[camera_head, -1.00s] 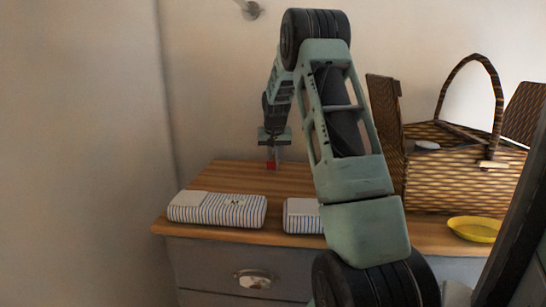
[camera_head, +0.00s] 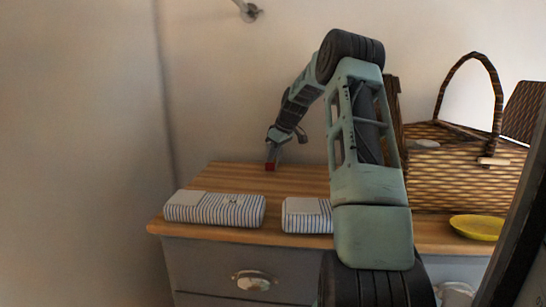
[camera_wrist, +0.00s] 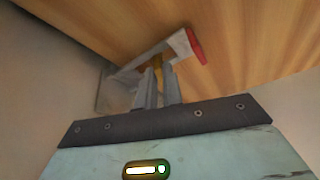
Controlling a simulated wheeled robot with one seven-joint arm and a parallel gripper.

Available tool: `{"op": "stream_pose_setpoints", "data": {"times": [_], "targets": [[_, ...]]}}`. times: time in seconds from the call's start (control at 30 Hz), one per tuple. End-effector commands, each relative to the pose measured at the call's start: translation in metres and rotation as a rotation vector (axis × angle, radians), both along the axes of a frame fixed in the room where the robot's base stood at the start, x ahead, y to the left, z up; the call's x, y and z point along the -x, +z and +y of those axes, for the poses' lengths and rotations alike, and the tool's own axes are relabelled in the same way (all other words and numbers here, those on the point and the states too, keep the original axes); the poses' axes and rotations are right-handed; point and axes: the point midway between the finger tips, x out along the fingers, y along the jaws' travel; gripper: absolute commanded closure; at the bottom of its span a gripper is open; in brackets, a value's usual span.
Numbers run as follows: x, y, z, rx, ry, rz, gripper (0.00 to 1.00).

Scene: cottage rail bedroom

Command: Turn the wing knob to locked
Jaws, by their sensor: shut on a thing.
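The wing knob shows in the wrist view as a pale metal bar (camera_wrist: 182,45) with a red end, running up and right from a grey part at left. In the head view my gripper (camera_head: 273,157) points down at the red end, tilted. The fingers hide part of the knob, and its lock marking cannot be read.
Two striped bundles (camera_head: 214,209) (camera_head: 306,215) lie along the front of the dresser top (camera_head: 200,184). A wicker basket (camera_head: 462,178) with a tall handle and a yellow dish (camera_head: 478,228) stand at right. The wall is close behind. Wood between bundles and knob is bare.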

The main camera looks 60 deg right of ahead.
Motion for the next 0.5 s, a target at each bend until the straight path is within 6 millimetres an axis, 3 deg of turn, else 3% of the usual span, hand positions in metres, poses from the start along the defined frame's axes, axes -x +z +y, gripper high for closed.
{"op": "stream_pose_setpoints", "data": {"times": [0.5], "targets": [[-0.0011,0.0025,-0.0033,0.004,0.350,-0.003,1.00]]}}
